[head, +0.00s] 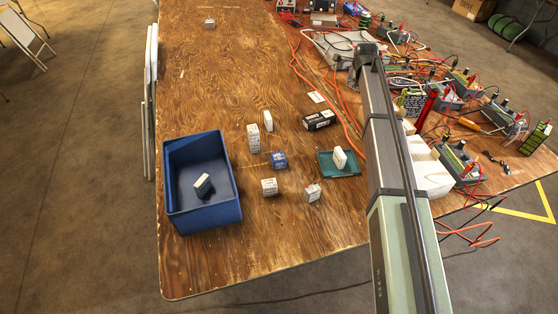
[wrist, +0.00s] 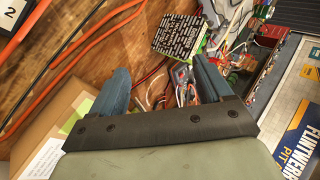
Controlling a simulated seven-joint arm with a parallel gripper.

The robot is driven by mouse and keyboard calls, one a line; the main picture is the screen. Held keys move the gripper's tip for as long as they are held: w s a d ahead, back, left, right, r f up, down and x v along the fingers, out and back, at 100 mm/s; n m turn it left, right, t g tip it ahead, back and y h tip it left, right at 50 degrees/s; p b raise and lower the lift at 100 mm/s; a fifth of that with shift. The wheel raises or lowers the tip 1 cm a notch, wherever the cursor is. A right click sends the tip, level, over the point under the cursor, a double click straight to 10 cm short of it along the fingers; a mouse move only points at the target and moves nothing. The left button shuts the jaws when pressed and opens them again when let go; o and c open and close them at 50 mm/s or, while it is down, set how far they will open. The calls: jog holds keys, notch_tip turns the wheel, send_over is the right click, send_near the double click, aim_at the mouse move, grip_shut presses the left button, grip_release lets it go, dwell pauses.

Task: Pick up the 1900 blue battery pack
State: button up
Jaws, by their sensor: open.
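A small blue battery pack (head: 279,160) with a pale label stands on the wooden table in the middle of the head view, among several white packs. Its printing is too small to read. A dark pack with a pale side (head: 203,186) lies inside the blue bin (head: 240,213). My gripper (wrist: 165,72) is open and empty in the wrist view, its two blue-grey fingers apart above cables and a cardboard box. No blue battery pack shows in the wrist view. In the head view I cannot make out the fingers; my arm crosses the right side, away from the blue pack.
White packs (head: 253,138) (head: 269,187) (head: 312,193) stand close around the blue pack. A green tray (head: 325,168) with a white pack (head: 340,158) and a black box (head: 319,120) are to its right. Cables and devices crowd the table's right side. The table's far left is mostly clear.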

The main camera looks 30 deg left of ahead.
jog(key=s+a+n+g, duration=0.15)
jog(key=s+a, duration=0.25)
jog(key=s, duration=0.5)
jog(key=s+a+n+g, duration=0.1)
jog(key=s+a+g, duration=0.3)
jog(key=s, duration=0.6)
jog(key=n+g+h, duration=0.2)
jog(key=n+g, duration=0.1)
send_over(278, 156)
jog(key=shift+m, duration=0.25)
jog(key=f, duration=0.8)
jog(key=shift+w+d+f, duration=0.15)
jog(key=shift+d, duration=0.05)
jog(key=shift+a+f, duration=0.2)
jog(key=shift+f, duration=2.4)
jog(key=shift+c, duration=0.2)
jog(key=c, duration=1.2)
jog(key=shift+r, duration=0.15)
